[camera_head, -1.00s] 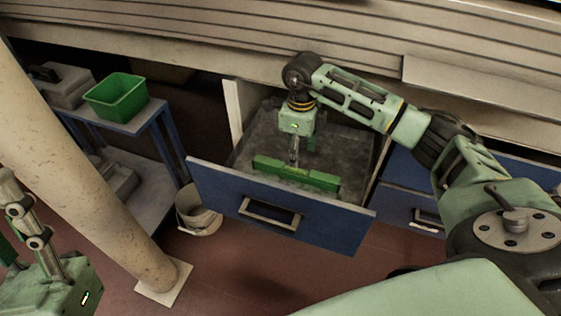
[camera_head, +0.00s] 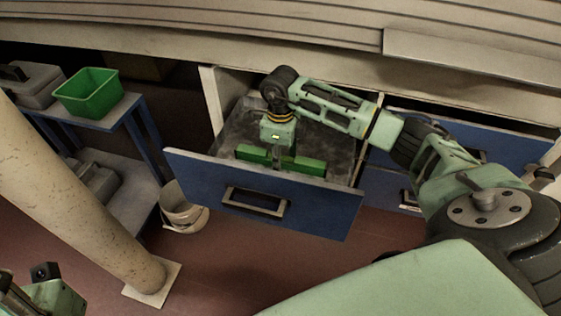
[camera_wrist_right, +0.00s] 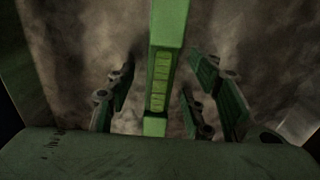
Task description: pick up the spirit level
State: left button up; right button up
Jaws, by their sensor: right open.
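The green spirit level (camera_head: 309,166) lies in the open blue drawer, just behind its front panel. It also shows in the right wrist view (camera_wrist_right: 169,28), running lengthwise through the middle. My right gripper (camera_head: 276,163) points down into the drawer at the middle of the level. In the right wrist view my right gripper (camera_wrist_right: 163,90) is open, with its fingers on both sides of the level and gaps showing between.
The blue drawer (camera_head: 305,208) has a grey floor and raised walls close around my gripper. A green bin (camera_head: 88,92) stands on a blue-framed shelf at left. A pale column (camera_head: 75,190) and a bucket (camera_head: 182,207) stand left of the drawer. Another drawer is at right.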

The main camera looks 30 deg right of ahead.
jog(key=shift+c, duration=0.3)
grip_shut()
jog(key=shift+r, duration=0.1)
